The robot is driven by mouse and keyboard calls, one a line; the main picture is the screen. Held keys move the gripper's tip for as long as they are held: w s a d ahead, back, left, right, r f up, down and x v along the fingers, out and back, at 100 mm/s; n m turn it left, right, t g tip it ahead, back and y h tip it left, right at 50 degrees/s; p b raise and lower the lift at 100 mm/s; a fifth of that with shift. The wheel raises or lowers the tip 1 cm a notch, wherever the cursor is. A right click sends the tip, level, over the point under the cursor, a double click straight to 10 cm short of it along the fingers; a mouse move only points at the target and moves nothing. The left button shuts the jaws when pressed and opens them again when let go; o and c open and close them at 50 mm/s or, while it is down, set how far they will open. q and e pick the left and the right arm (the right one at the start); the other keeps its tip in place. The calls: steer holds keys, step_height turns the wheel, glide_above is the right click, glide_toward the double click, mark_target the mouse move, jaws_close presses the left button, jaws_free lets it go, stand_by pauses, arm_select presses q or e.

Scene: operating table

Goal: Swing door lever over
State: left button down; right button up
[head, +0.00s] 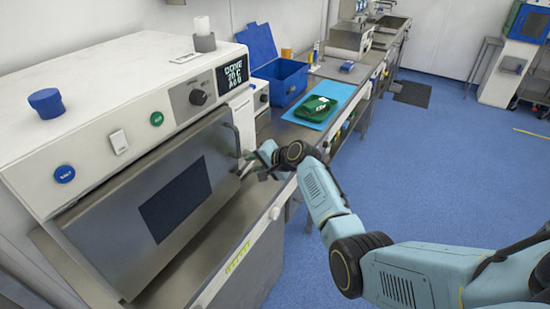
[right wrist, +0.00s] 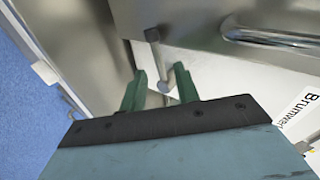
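The machine's door (head: 150,195) is a steel front with a dark window, and it looks closed. A long bar handle (head: 235,140) runs along its right edge; it also shows at the upper right of the right wrist view (right wrist: 270,40). A short grey lever (right wrist: 153,48) with a rounded end shows in the right wrist view, pointing towards my gripper. My right gripper (head: 250,165) is at the door's right side. Its green fingers (right wrist: 160,85) are open, with the lever's end between or just beyond the tips; contact is unclear. My left gripper is out of view.
Along the bench are a blue bin (head: 280,80) and a green pack (head: 315,107) on a blue mat. Open floor lies right.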

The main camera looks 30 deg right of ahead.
steer(key=v, duration=1)
steer(key=shift+p, duration=0.4)
steer(key=shift+a, duration=0.1)
steer(key=s+a+f+n+g+h+b, duration=0.15)
steer(key=s+f, duration=0.45)
steer(key=f, duration=0.7)
steer(key=s+f+n+g+h+b, duration=0.1)
steer(key=s+f+g+b, duration=0.15)
steer(key=s+f, duration=0.7)
steer(key=s+a+f+n+g+h+b, duration=0.1)
steer(key=s+f+n+b, duration=0.15)
steer(key=f, duration=1.45)
steer(key=s+f+n+g+b, duration=0.1)
steer(key=s+f+n+b, duration=0.1)
steer(key=s+f, duration=0.5)
steer(key=s+a+f+n+g+h+b, duration=0.1)
steer(key=s+f+n+b, duration=0.2)
steer(key=s, duration=1.4)
steer(key=s+a+f+n+g+b, duration=0.1)
steer(key=s+f+n+g+b, duration=0.1)
steer(key=s+f, duration=0.9)
steer(key=shift+s+a+f+n, duration=0.25)
steer(key=shift+s+n, duration=0.25)
steer(key=shift+s, duration=0.1)
steer(key=shift+h, duration=0.25)
